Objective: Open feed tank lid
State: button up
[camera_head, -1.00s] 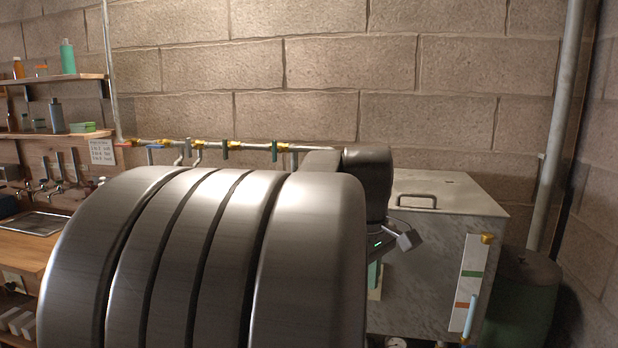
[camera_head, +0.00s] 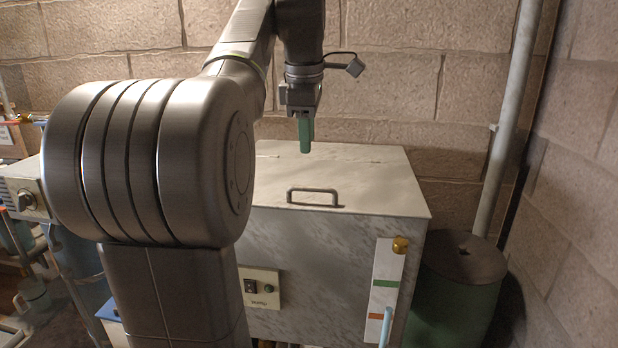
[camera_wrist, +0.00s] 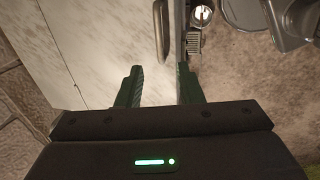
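The feed tank (camera_head: 330,262) is a pale metal box against the brick wall. Its flat lid (camera_head: 375,180) is shut, with a dark bar handle (camera_head: 314,191) near the front edge. My gripper (camera_head: 305,148) points down above the lid, apart from it, behind and slightly left of the handle in the head view. In the wrist view my gripper (camera_wrist: 158,78) has its two green fingers apart with nothing between them. The handle (camera_wrist: 162,30) shows beyond the fingertips, and the pale lid (camera_wrist: 100,45) fills the left part.
A dark green drum (camera_head: 462,270) stands right of the tank, by a vertical pipe (camera_head: 507,120). A level strip (camera_head: 386,285) with a brass fitting and a small switch panel (camera_head: 260,288) are on the tank's front. Brick walls close off the back and right.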

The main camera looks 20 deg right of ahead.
aim_at(309, 189)
jog(key=f, duration=0.3)
jog(key=w+d+f, duration=0.1)
jog(key=f, duration=0.6)
jog(key=shift+w+d+f, duration=0.15)
jog(key=shift+w+f, duration=0.05)
jog(key=shift+w, duration=0.2)
grip_shut()
